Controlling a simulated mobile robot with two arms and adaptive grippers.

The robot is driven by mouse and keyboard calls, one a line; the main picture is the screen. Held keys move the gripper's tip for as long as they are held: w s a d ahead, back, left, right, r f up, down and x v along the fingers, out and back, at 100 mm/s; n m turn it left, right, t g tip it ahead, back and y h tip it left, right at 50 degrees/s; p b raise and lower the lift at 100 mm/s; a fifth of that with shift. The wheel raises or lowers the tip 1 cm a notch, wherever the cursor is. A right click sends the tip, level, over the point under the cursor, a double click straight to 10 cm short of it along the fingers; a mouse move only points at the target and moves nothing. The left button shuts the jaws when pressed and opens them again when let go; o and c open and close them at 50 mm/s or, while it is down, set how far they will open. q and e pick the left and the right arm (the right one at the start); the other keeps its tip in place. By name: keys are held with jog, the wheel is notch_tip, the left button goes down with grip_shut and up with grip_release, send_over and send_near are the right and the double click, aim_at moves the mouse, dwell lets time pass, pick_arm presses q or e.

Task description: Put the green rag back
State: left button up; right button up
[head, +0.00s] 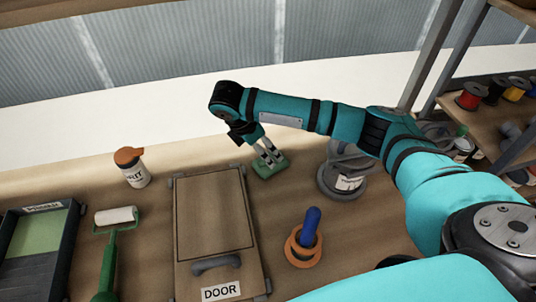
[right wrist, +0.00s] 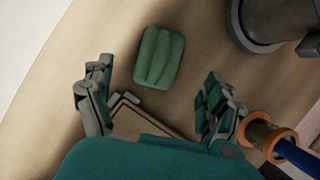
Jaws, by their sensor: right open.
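The green rag (head: 270,166) is a small folded block lying on the wooden bench, just beyond the top right corner of the board labelled DOOR. In the right wrist view the rag (right wrist: 160,58) lies flat ahead of the fingers, with its folds showing. My right gripper (head: 268,156) points down at the rag from above. In the right wrist view the right gripper (right wrist: 160,100) is open with nothing between its fingers, and the rag shows beyond the fingertips. I cannot tell the exact gap. My left gripper is not in view.
The DOOR board (head: 215,222) with a handle lies left of the rag. A dark round can-like item (head: 342,178) stands right. Orange rings with a blue handle (head: 304,240), an orange-capped bottle (head: 131,168), a paint roller (head: 115,217) and a tray (head: 65,262) share the bench.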

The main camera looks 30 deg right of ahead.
jog(key=shift+v, duration=2.1)
